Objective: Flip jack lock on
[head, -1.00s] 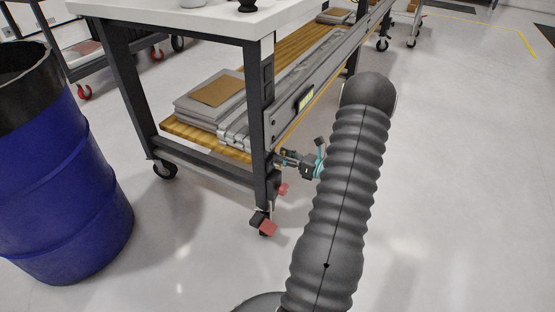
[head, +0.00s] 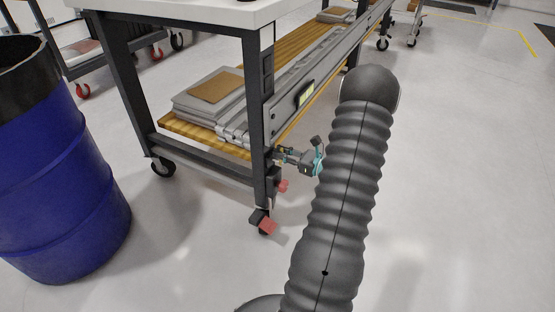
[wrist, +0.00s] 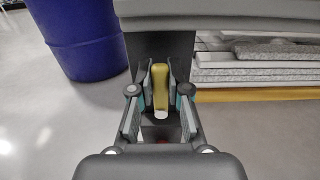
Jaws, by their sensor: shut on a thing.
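A yellow lever (wrist: 160,82) with a pale lower tip stands upright against the dark table leg (wrist: 150,48) in the wrist view. I take it for the jack lock. My gripper (wrist: 161,92) has one finger on each side of the lever and is shut on it. In the head view my gripper (head: 284,156) reaches left to the near corner leg (head: 257,120). The lever is too small to make out clearly there. Red pedals (head: 265,224) sit low at the leg, below my gripper.
A blue drum (head: 65,190) stands to the left, apart from the table. The wheeled table's wooden lower shelf (head: 190,131) holds stacked grey panels (head: 180,104). A long grey rail (head: 320,75) runs along the table's side. The floor at right is clear.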

